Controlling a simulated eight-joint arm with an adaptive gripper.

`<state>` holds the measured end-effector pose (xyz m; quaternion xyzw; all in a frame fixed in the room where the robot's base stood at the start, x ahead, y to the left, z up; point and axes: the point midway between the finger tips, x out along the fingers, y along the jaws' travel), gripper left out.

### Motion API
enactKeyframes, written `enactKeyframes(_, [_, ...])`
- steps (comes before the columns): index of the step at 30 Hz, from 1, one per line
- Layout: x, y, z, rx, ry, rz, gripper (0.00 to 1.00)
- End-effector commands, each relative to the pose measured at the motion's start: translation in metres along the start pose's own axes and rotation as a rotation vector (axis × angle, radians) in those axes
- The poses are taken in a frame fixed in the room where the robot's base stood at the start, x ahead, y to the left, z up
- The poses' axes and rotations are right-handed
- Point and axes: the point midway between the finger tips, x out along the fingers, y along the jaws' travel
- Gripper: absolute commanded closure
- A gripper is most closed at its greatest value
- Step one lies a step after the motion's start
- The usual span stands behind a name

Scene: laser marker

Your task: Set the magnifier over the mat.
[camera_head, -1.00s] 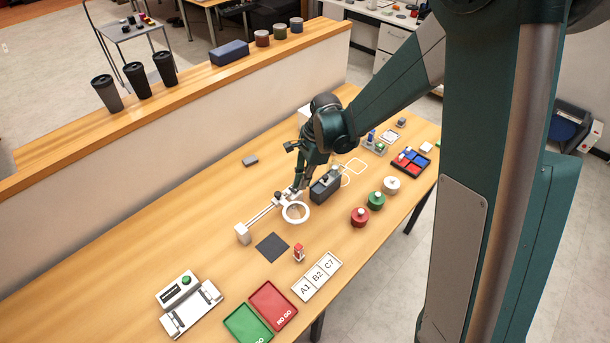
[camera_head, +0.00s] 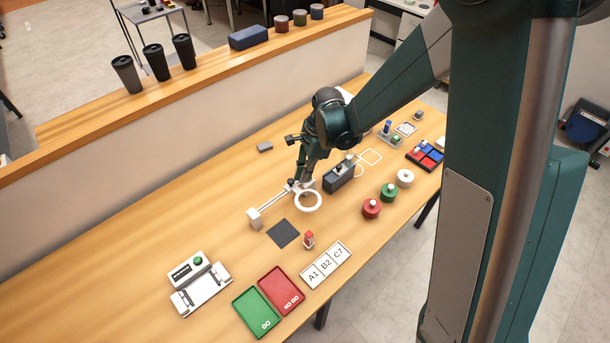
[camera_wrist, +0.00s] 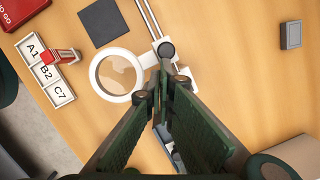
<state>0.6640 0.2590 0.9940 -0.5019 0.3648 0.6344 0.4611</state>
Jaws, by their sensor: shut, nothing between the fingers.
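The magnifier is a white ring with a clear lens (camera_wrist: 117,75); its ring (camera_head: 308,210) sits beside the dark square mat (camera_head: 284,233), towards the upper right in the head view, not over it. The mat also shows at the top of the wrist view (camera_wrist: 101,22). The ring joins a pale rail (camera_head: 272,204) with a white end block (camera_head: 254,218). A dark round knob (camera_wrist: 166,50) is at the joint. My gripper (camera_wrist: 165,88) is shut and empty, its tips close to the knob and ring arm; contact is unclear. The arm partly hides the rail in the head view.
A dark grey box (camera_head: 339,179) stands right of the gripper. Green (camera_head: 257,313) and red (camera_head: 282,288) trays are in front. A small grey block (camera_head: 265,147) lies behind, with clear bench around it.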

Motion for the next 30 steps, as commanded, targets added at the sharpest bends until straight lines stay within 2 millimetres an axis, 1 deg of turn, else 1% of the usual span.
enactKeyframes(5, [0.006,0.009,0.018,-0.003,0.000,0.000,1.00])
enactKeyframes(12, [0.014,0.027,0.052,-0.004,0.000,0.001,1.00])
enactKeyframes(21, [0.023,0.048,0.091,-0.003,0.000,0.001,1.00])
enactKeyframes(25, [0.025,0.053,0.100,-0.002,0.000,0.000,1.00])
enactKeyframes(30, [0.025,0.054,0.102,0.000,0.000,0.000,1.00])
